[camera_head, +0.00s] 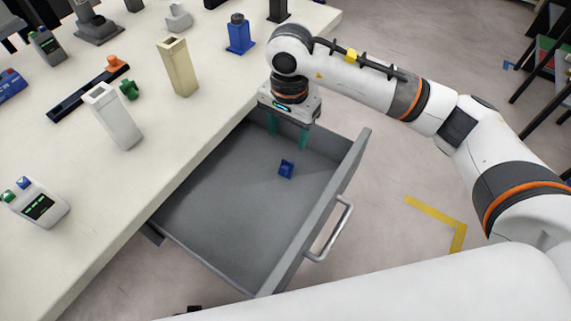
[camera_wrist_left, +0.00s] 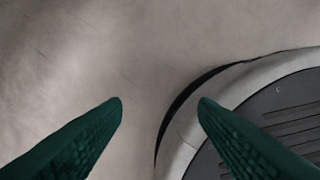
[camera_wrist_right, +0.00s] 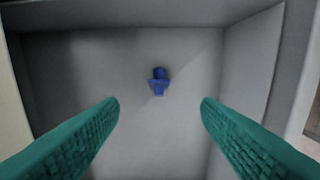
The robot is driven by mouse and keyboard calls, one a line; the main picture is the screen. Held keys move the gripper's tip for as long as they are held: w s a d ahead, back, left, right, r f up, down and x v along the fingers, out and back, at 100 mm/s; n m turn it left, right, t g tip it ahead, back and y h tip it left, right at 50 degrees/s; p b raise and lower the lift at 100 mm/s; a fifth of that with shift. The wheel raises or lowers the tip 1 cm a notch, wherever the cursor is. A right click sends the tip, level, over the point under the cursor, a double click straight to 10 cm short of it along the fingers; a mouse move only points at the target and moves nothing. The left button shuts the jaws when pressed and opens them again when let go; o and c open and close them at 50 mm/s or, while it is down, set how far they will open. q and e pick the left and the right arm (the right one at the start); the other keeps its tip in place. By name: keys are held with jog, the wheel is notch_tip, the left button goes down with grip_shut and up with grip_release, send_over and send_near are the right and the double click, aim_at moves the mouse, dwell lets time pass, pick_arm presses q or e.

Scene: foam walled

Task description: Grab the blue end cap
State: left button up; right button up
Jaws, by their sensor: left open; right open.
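The blue end cap (camera_head: 286,169) lies on the floor of the open grey drawer (camera_head: 215,205), toward the handle side. In the right wrist view the blue end cap (camera_wrist_right: 159,82) shows between and beyond the fingertips, near the middle of the picture. My right gripper (camera_head: 288,136) is open and empty, pointing down over the drawer's back part, apart from the cap. It also shows in the right wrist view (camera_wrist_right: 160,103). My left gripper (camera_wrist_left: 160,103) is open and empty in the left wrist view, over the floor and part of my base. The head view does not show it.
The drawer front with its metal handle (camera_head: 331,230) stands at the right. On the table (camera_head: 150,165) are a white hollow post (camera_head: 113,117), a beige post (camera_head: 177,68), a blue bottle-like part (camera_head: 240,35) and a handheld device (camera_head: 38,203). Drawer walls surround the cap.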

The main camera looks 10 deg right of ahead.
send_over(287, 166)
notch_tip(287, 166, down, 6)
jog(key=shift+s+d+r, duration=0.1)
jog(key=shift+d+r, duration=0.05)
jog(key=shift+r, duration=0.1)
jog(key=shift+f, duration=3)
jog(key=c, duration=1.1)
jog(key=shift+o, duration=0.2)
